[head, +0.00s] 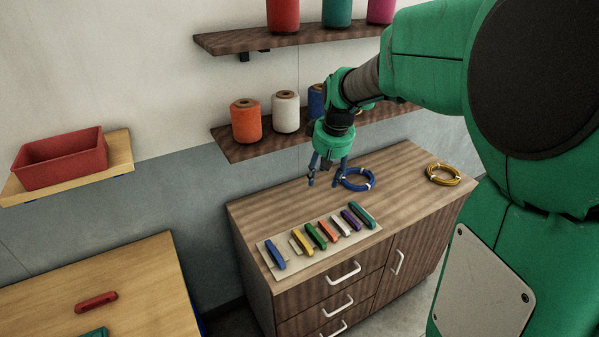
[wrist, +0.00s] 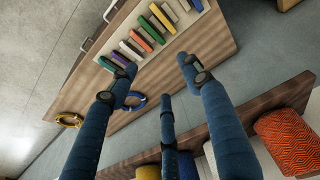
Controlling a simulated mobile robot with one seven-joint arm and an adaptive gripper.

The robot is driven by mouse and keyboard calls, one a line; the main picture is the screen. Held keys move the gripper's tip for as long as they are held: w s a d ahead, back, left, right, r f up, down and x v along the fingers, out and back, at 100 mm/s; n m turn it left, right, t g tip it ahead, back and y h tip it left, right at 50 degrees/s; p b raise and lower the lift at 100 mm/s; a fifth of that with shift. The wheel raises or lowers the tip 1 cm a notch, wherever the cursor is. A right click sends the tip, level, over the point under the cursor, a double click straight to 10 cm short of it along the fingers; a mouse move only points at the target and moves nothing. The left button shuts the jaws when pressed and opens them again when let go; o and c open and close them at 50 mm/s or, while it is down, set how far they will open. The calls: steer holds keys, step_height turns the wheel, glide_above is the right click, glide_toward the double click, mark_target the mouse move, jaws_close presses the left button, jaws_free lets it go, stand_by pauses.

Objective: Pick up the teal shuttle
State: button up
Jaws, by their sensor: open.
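A teal shuttle (head: 362,215) lies at the right end of a row of several coloured shuttles on a pale mat (head: 267,262) on the wooden cabinet. It also shows in the wrist view (wrist: 123,58), close beside the tip of the left finger in the picture. My gripper (head: 327,180) is open and empty, above the cabinet top behind the row. In the wrist view its blue fingers (wrist: 160,78) are spread, with nothing between them. Another teal object (head: 95,333) on the lower-left table is cut off by the picture edge.
A blue coil (head: 357,180) lies on the cabinet near my gripper, and a yellow coil (head: 442,174) lies farther right. A shelf (head: 233,150) with spools stands behind. A red shuttle (head: 96,301) lies on the left table.

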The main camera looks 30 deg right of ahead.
steer(key=w+d+f+p, duration=0.1)
steer(key=w+d+f, duration=0.1)
steer(key=d+f, duration=0.7)
steer(key=w+d+f+g+p, duration=0.1)
steer(key=w+d+f, duration=0.2)
steer(key=d+f, duration=0.7)
steer(key=d, duration=0.8)
steer(key=shift+w+f+y+p, duration=0.3)
steer(key=shift+d+f, duration=0.1)
glide_above(364, 211)
steer(key=shift+s+f, duration=0.15)
steer(key=shift+f, duration=1.95)
steer(key=shift+s+f, duration=0.15)
steer(key=shift+f, duration=1.9)
steer(key=shift+w+f, duration=0.15)
steer(key=shift+f, duration=1.15)
steer(key=shift+w+f, duration=0.15)
steer(key=shift+f, duration=1.1)
jaws_close()
